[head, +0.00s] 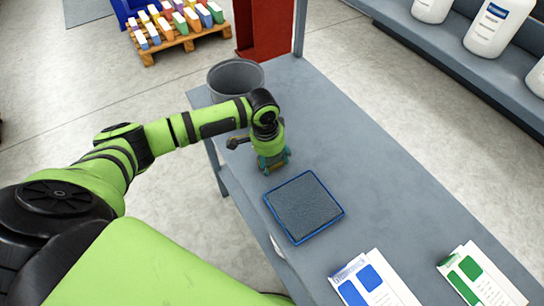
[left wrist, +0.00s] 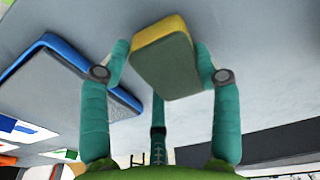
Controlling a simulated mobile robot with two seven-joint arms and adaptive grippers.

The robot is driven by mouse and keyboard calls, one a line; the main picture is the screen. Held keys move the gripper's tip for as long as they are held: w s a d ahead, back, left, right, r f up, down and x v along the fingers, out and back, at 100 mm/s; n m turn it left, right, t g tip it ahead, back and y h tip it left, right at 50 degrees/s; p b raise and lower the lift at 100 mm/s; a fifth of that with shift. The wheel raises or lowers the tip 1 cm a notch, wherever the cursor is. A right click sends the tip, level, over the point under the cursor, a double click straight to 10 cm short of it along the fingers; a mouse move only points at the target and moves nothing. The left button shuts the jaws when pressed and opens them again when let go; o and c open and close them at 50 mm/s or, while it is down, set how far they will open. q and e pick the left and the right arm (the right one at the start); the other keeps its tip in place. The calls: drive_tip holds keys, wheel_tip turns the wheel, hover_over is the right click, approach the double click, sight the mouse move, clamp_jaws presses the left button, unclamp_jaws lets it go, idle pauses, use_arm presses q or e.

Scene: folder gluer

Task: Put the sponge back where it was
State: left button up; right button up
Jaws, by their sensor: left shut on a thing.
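The sponge (left wrist: 165,58), yellow with a dark green face, is between the two teal fingers of my left gripper (left wrist: 160,70) in the left wrist view. In the head view my left gripper (head: 274,161) points down at the table's left edge, and the sponge is mostly hidden beneath it. I cannot tell whether the sponge touches the table. A grey pad with a blue rim (head: 303,208) lies just nearer than the gripper, apart from it. The pad also shows at the left of the left wrist view (left wrist: 75,80). My right gripper is not in view.
A grey bucket (head: 235,77) stands at the table's far left corner, behind my left forearm. Blue-marked (head: 372,282) and green-marked (head: 478,276) white boxes lie at the near end. The grey table (head: 370,150) is clear in its middle and right. White jugs (head: 497,27) stand on a shelf.

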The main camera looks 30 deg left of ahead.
sight(267, 162)
use_arm(q)
drive_tip(key=shift+f, duration=0.1)
drive_tip(key=o, duration=1.1)
drive_tip(key=r, duration=0.8)
drive_tip(key=s+r+b, duration=0.1)
drive_tip(key=r, duration=0.3)
drive_tip(key=shift+s+a+r, duration=0.1)
drive_tip(key=shift+a, duration=0.3)
